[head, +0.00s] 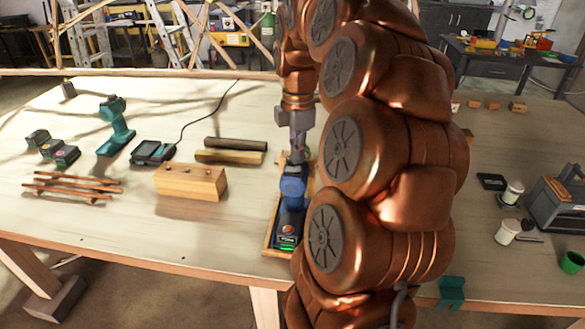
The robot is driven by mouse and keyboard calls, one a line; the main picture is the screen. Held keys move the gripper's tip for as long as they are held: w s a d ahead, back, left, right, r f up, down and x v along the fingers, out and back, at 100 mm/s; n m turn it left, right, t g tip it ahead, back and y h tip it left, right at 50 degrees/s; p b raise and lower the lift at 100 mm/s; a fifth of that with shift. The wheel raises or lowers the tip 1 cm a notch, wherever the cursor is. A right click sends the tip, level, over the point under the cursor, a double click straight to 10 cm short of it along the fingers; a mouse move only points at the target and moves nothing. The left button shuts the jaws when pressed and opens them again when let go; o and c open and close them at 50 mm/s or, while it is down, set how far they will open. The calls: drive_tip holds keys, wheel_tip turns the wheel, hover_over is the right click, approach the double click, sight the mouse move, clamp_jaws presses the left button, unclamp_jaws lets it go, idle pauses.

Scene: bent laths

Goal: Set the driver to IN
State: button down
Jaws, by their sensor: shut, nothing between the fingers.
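A blue and dark power tool (291,190), which looks like the driver, sits in a shallow wooden tray (268,240) near the table's front edge. An orange spot and a green patch show at its near end. Its direction switch and any IN mark are too small to make out. My gripper (298,156) points down at the tool's far end, shut and empty. I cannot tell whether it touches the tool. My copper arm hides the tray's right side. A second, teal drill-like tool (117,125) stands upright further left.
Left of the tray are a drilled wooden block (190,182), wooden bars (231,156), a corded charger (152,151), several batteries (52,148) and bent laths (78,187). Right of my arm are white containers (507,231) and a grey box (556,204). The table's (130,235) front left is clear.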

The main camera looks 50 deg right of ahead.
sight(297, 168)
drive_tip(key=shift+f+b, duration=0.6)
drive_tip(key=shift+f, duration=0.65)
idle(0.8)
drive_tip(key=shift+r, duration=0.1)
drive_tip(key=shift+r+p, duration=1.7)
drive_tip(key=shift+r, duration=1.8)
drive_tip(key=a+f+m, duration=0.2)
drive_tip(key=a, duration=0.9)
drive_tip(key=s+a+f+m+g, duration=0.1)
drive_tip(key=s+a+f+m, duration=0.4)
drive_tip(key=s+a, duration=0.3)
drive_tip(key=s+a+f+m, duration=0.5)
drive_tip(key=s+a+m, duration=0.1)
drive_tip(key=s+a, duration=0.2)
drive_tip(key=shift+s+a+f+g, duration=0.3)
drive_tip(key=shift+s+g, duration=0.1)
drive_tip(key=shift+s, duration=0.25)
